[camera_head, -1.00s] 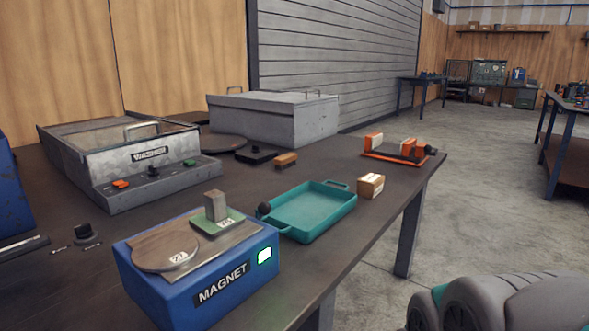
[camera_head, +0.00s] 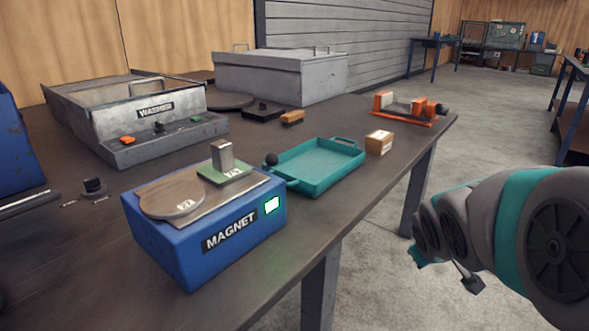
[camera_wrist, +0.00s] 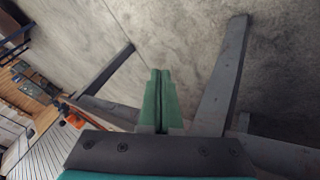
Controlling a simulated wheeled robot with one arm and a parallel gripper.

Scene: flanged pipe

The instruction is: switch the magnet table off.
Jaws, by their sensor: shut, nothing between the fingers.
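The blue magnet table (camera_head: 205,235) stands on the near part of the workbench, with a MAGNET label and a lit green-white square button (camera_head: 272,205) on its front face. On its top lie a round brown disc (camera_head: 172,195) with a tag and a green plate (camera_head: 224,173) with a grey block (camera_head: 222,156) standing on it. My gripper shows in the wrist view (camera_wrist: 160,98) with its green fingers together and nothing between them. It points toward the concrete floor beside the bench legs, away from the magnet table. In the head view my arm is at the right, off the bench.
A teal tray (camera_head: 318,163) with a dark ball-ended knob lies behind the magnet table. A cardboard box (camera_head: 379,142), an orange fixture (camera_head: 410,108) and a grey washer (camera_head: 150,118) stand farther back. The floor (camera_head: 375,265) right of the bench is clear.

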